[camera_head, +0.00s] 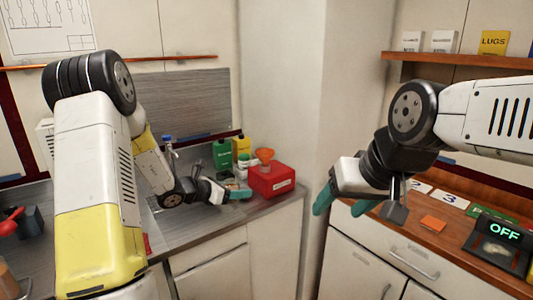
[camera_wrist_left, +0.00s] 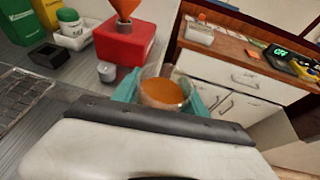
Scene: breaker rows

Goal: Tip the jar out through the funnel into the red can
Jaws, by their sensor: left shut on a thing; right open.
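The red can (camera_head: 272,180) stands on the grey counter near its right end, with the orange funnel (camera_head: 264,155) upright in its top. In the left wrist view the red can (camera_wrist_left: 124,42) and the funnel (camera_wrist_left: 125,8) are just beyond my fingers. My left gripper (camera_head: 238,193) is shut on the clear jar (camera_wrist_left: 162,92), which holds orange-brown contents. The jar is in front of the can and lower than the funnel; its tilt is hard to tell. My right gripper (camera_head: 345,208) is open and empty, in the air before the wooden counter at right.
Green (camera_head: 222,155) and yellow (camera_head: 241,146) containers stand behind the can. A small grey cup (camera_wrist_left: 106,71) sits beside it. A white tray with a green-lidded jar (camera_wrist_left: 70,20) is left of it. An OFF display (camera_head: 503,230) is on the right counter.

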